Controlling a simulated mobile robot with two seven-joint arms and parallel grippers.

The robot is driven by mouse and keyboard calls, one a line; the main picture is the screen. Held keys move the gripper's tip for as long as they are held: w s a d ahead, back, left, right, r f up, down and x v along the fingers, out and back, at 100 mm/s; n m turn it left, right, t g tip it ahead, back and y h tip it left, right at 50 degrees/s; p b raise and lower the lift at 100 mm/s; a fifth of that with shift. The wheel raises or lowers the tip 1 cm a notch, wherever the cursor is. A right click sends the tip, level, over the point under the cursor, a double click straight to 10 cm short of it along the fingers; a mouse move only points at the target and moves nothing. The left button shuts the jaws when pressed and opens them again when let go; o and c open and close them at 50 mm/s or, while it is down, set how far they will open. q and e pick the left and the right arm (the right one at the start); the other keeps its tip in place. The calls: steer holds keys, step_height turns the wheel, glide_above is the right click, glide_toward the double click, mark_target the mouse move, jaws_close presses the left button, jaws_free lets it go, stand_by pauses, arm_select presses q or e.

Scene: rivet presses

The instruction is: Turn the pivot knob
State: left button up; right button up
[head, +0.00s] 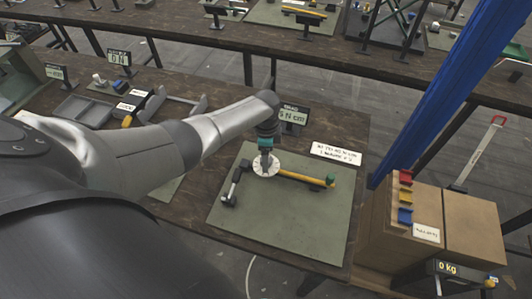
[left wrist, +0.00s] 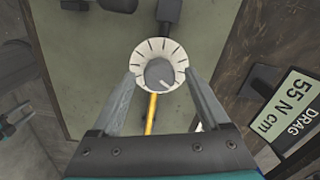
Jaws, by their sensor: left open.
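The pivot knob is a grey round knob (left wrist: 160,73) with a light pointer mark, in the middle of a white dial (left wrist: 148,46) with black ticks. In the head view the white dial (head: 257,168) lies on a green mat (head: 275,225), and my gripper hides the knob. A yellow bar (head: 300,178) with a green end runs right from the dial. My left gripper (head: 265,153) points down over the dial. In the left wrist view its two fingers are apart, one on each side of the knob. Whether they touch the dial cannot be told. My right gripper is not seen.
A black jointed piece (head: 234,186) lies left of the dial. A drag display (head: 291,115) reading 55 N cm stands behind, with a white label (head: 336,154) to its right. A cardboard box (head: 412,205) stands right of the table. The front of the mat is clear.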

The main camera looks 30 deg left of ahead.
arm_select(q)
step_height(320, 180, up, 15)
steer(key=p, duration=0.2)
steer(key=shift+r, duration=0.15)
stand_by(0.4)
steer(key=shift+s, duration=0.1)
stand_by(0.4)
